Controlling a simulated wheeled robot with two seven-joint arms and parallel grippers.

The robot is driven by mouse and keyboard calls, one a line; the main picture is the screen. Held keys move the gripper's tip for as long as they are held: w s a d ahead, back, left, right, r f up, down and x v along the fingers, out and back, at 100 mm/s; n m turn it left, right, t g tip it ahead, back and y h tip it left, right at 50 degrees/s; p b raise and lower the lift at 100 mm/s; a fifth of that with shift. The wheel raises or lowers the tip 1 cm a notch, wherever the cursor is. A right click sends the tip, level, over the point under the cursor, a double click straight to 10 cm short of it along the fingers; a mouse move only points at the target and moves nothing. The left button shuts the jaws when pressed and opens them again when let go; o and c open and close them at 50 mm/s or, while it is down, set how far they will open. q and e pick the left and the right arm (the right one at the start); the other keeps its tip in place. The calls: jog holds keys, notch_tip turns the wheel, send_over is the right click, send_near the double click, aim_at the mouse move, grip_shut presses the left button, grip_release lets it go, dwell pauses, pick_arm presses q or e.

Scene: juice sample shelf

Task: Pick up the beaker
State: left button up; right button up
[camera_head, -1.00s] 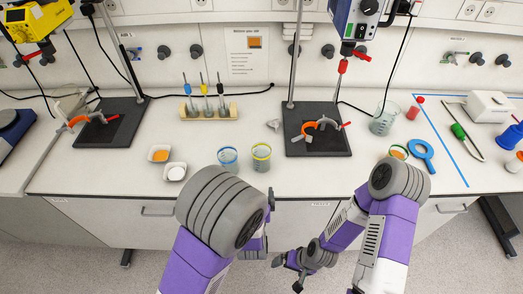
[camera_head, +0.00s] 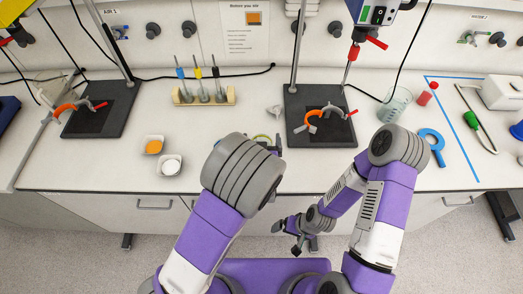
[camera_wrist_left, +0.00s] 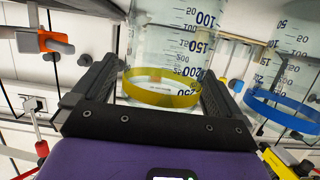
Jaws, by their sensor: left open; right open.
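A clear beaker with a yellow band (camera_wrist_left: 160,92) fills the middle of the left wrist view. In the head view only a bit of its yellow rim (camera_head: 262,137) shows beyond my left arm. My left gripper (camera_head: 270,145) is open, with its fingers (camera_wrist_left: 160,78) on either side of this beaker; I cannot tell whether they touch it. A beaker with a blue band (camera_wrist_left: 285,108) stands beside it in the wrist view and is hidden by my arm in the head view. My right gripper (camera_head: 289,232) is open and empty, low in front of the drawers.
Another clear beaker (camera_head: 394,104) stands at the right, near a blue ring (camera_head: 431,148). A black stand base (camera_head: 318,115) lies just right of my left gripper. A tube rack (camera_head: 203,97) stands behind.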

pick_arm(q)
jog(key=shift+w+f, duration=0.15)
jog(key=shift+w, duration=0.15)
jog(key=c, duration=1.3)
jog(key=shift+o, duration=0.2)
jog(key=shift+r, duration=0.2)
notch_tip(320, 180, up, 10)
jog(key=p, duration=0.2)
jog(key=shift+f, duration=0.2)
jog(key=shift+r, duration=0.1)
